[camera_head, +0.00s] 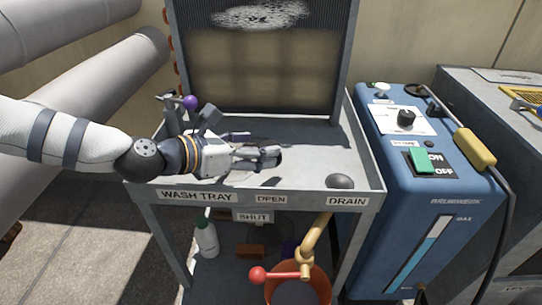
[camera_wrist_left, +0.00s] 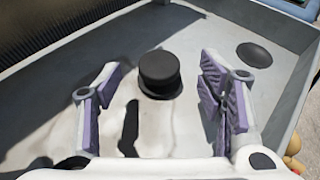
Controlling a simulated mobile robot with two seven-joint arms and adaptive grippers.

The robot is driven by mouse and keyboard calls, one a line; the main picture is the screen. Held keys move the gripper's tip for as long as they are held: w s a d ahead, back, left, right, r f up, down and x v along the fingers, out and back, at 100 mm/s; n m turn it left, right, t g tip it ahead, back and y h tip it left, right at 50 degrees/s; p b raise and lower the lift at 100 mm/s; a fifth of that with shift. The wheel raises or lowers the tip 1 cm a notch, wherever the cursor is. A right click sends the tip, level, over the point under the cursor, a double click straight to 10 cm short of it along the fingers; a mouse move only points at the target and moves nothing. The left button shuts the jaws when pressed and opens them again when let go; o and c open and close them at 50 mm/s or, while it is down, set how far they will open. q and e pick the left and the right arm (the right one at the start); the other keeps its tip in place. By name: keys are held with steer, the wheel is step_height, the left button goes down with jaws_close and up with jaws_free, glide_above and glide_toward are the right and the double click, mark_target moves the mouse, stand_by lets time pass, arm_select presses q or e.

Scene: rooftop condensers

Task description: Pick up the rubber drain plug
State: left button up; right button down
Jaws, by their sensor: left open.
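The rubber drain plug (camera_wrist_left: 160,70) is a short black cylinder on a wider base, standing upright on the tray floor in the left wrist view. My left gripper (camera_wrist_left: 160,84) is open, with one purple-padded finger to each side of the plug and a visible gap on both sides. In the head view my left gripper (camera_head: 259,148) is low over the wash tray (camera_head: 310,135), and I cannot clearly make out the plug there. The round dark drain (camera_head: 340,181) is at the tray's front right; it also shows in the left wrist view (camera_wrist_left: 254,54). My right gripper is not in view.
A finned condenser panel (camera_head: 260,65) rises behind the tray. A blue machine (camera_head: 425,185) with a green switch stands close on the right. Below the tray are a white bottle (camera_head: 206,238), a red-handled valve (camera_head: 275,274) and an orange bucket (camera_head: 318,282). The tray has raised rims.

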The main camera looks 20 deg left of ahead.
arm_select(q)
steer(key=b+x, duration=0.1)
steer(key=x, duration=0.4)
steer(key=shift+f, duration=0.15)
steer(key=shift+a, duration=0.1)
steer(key=c, duration=1.2)
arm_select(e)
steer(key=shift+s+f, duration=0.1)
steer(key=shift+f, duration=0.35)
arm_select(q)
steer(key=shift+s, duration=0.1)
steer(key=shift+c, duration=0.6)
